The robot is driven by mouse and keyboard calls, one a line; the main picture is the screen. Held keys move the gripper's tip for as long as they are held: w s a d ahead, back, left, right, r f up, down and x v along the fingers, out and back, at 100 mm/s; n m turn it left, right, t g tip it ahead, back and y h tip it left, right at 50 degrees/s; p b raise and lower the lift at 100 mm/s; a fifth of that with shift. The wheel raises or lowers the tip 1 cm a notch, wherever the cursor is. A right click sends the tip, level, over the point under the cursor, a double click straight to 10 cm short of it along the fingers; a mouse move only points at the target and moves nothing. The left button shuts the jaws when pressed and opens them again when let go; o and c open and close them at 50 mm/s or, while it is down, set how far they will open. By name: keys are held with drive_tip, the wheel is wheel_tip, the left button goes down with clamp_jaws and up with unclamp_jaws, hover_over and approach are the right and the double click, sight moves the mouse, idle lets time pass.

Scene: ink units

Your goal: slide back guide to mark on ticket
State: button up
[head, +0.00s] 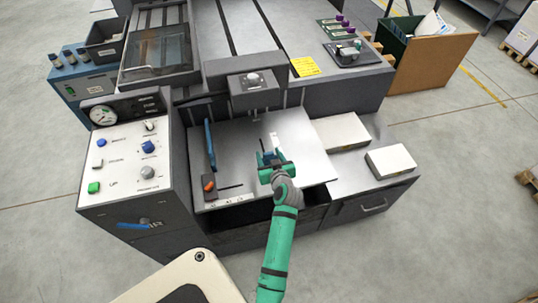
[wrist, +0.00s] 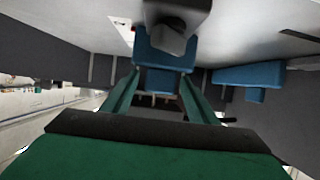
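A blue block with a grey knob (wrist: 165,48), likely the back guide, sits at the fingertips of my gripper (wrist: 160,78) in the wrist view. The fingers are apart, one toward each side of the block. I cannot tell whether they touch it. In the head view my gripper (head: 269,157) is over the grey cutting table (head: 235,150), and it mostly hides the block. A white strip (head: 274,140) lies just behind it. A yellow ticket with printed lines (head: 305,66) lies on the machine top behind the table. Its text is too small to read.
A long blue guide (head: 210,144) stands at the table's left, with an orange knob (head: 209,186) near it. Two white stacks (head: 341,132) (head: 391,160) lie on the right. A clamp housing (head: 254,90) overhangs the back. A control panel (head: 124,155) stands left.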

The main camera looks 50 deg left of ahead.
drive_tip(key=shift+d, duration=0.1)
drive_tip(key=v, duration=1)
drive_tip(key=shift+s+d, duration=0.2)
drive_tip(key=shift+d, duration=0.05)
drive_tip(key=shift+r, duration=0.1)
